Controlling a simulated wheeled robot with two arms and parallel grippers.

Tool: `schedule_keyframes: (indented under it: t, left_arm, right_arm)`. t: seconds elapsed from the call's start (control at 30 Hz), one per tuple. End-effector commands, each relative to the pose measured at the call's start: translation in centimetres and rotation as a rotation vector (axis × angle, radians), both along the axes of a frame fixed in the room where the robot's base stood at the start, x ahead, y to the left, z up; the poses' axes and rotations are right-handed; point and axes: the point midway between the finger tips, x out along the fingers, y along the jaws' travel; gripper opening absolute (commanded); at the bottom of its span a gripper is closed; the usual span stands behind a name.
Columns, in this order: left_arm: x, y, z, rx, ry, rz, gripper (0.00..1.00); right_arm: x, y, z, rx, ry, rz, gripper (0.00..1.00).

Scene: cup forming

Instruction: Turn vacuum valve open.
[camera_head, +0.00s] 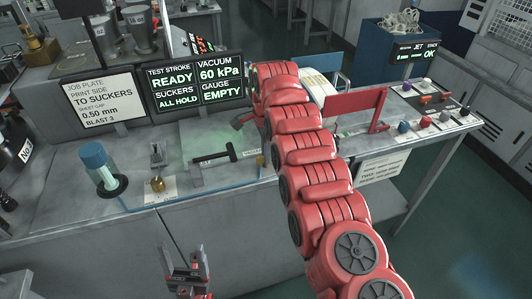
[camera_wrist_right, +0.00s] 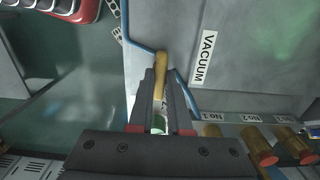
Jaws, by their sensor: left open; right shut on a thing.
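The vacuum valve's brass-coloured lever (camera_wrist_right: 160,70) stands between the fingers of my right gripper (camera_wrist_right: 159,84) in the right wrist view. The fingers are shut on it. A VACUUM label (camera_wrist_right: 204,58) lies beside it on the grey bench. In the head view my red right arm crosses the bench and hides most of the valve and gripper. My left gripper (camera_head: 186,268) is open and empty, low in front of the bench. A screen (camera_head: 218,85) reads VACUUM 60 kPa, GAUGE EMPTY, SUCKERS ALL HOLD.
A blue tube (camera_wrist_right: 186,95) bends around the lever. On the bench are a blue-topped cylinder (camera_head: 95,157), a small brass weight-like piece (camera_head: 158,184) and a black handle (camera_head: 220,158). Coloured knobs sit at the right.

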Motion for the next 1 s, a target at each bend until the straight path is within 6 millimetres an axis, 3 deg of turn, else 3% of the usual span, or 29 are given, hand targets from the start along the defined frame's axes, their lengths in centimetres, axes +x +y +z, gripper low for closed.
schedule_keyframes:
  t: [0.37,0.4,0.57,0.87,1.0]
  left_arm:
    - [0.0,0.0,0.0,0.0,0.0,0.0,0.73]
    - [0.0,0.0,0.0,0.0,0.0,0.0,0.73]
    - [0.0,0.0,0.0,0.0,0.0,0.0,0.73]
    - [0.0,0.0,0.0,0.0,0.0,0.0,0.73]
    - [0.0,0.0,0.5,0.0,0.0,0.0,0.73]
  right_arm:
    - [-0.1,0.0,-0.1,-0.001,0.003,-0.006,0.0]
    - [-0.1,0.0,-0.1,-0.001,0.003,-0.006,0.18]
    - [0.0,0.0,-0.1,-0.001,0.002,-0.006,0.46]
    - [0.0,0.0,0.1,0.0,0.0,-0.005,0.46]
    - [0.1,-0.1,1.2,0.003,-0.001,-0.007,0.46]
